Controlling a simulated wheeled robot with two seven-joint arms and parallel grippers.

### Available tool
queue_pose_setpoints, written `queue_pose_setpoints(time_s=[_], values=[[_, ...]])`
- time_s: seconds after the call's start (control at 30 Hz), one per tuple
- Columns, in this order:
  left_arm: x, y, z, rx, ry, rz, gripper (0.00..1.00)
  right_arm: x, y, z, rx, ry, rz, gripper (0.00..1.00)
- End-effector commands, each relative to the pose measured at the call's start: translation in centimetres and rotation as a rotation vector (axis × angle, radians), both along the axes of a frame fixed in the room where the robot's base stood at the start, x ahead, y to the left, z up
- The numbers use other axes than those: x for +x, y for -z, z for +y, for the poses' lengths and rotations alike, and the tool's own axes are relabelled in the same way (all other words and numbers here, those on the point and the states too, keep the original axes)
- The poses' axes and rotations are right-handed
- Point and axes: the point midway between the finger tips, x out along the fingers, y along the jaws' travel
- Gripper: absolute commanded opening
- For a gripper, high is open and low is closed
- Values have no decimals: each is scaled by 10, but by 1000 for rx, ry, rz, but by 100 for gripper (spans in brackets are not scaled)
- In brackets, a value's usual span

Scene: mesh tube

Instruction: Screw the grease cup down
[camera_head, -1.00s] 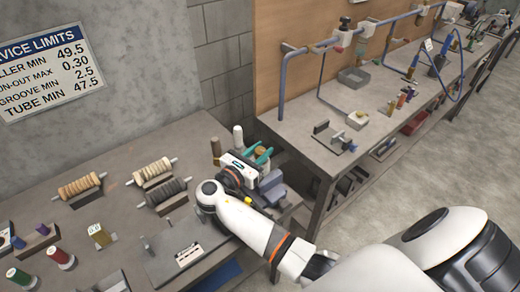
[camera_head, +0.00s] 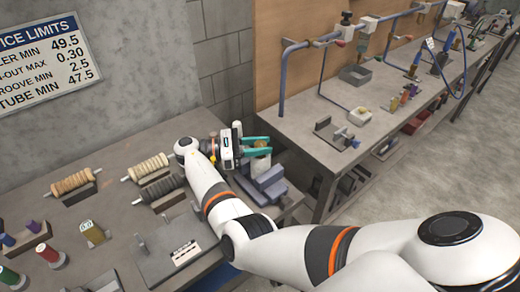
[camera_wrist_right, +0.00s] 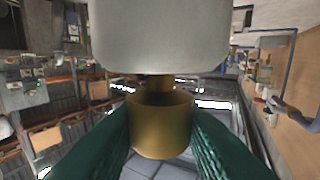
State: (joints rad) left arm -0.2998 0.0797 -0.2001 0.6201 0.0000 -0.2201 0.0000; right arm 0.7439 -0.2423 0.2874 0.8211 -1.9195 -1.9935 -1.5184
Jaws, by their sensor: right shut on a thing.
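The grease cup, a brass cylinder with a narrower neck, shows in the middle of the right wrist view (camera_wrist_right: 162,125). My right gripper (camera_wrist_right: 160,142) has its green fingers on either side of it and is shut on it. In the head view my right gripper (camera_head: 259,146) reaches over the far right corner of the near bench, above a blue-grey vise-like block (camera_head: 265,180). The cup is mostly hidden between the fingers there. What the cup is seated on cannot be told. My left gripper is not in view.
The near bench (camera_head: 110,200) holds ribbed rollers (camera_head: 148,167), coloured spools (camera_head: 50,256) and a flat grey plate (camera_head: 175,248) to the left of my arm. A second bench (camera_head: 300,110) with a blue pipe frame stands to the right, across a gap.

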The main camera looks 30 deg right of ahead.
Motion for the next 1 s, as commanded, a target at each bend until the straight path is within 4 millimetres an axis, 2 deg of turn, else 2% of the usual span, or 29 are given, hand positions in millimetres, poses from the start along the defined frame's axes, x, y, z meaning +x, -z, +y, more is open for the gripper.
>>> queue_pose_setpoints(time_s=[0.2, 0.7, 0.73, 0.8, 0.87, 1.0], values=[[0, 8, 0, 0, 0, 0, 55, 0, 2, 0, 3, 50, 2, 7], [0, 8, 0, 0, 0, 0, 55, -1, 2, 0, 2, 65, 4, 7], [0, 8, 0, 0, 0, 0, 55, -1, 2, 0, 2, 65, 4, 33], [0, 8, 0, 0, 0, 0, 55, -1, 2, 0, 1, 65, 3, 44], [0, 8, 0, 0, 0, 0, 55, -1, 1, -1, 1, 64, 3, 52], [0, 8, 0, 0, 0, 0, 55, -1, 1, -1, 1, 64, 2, 52]])
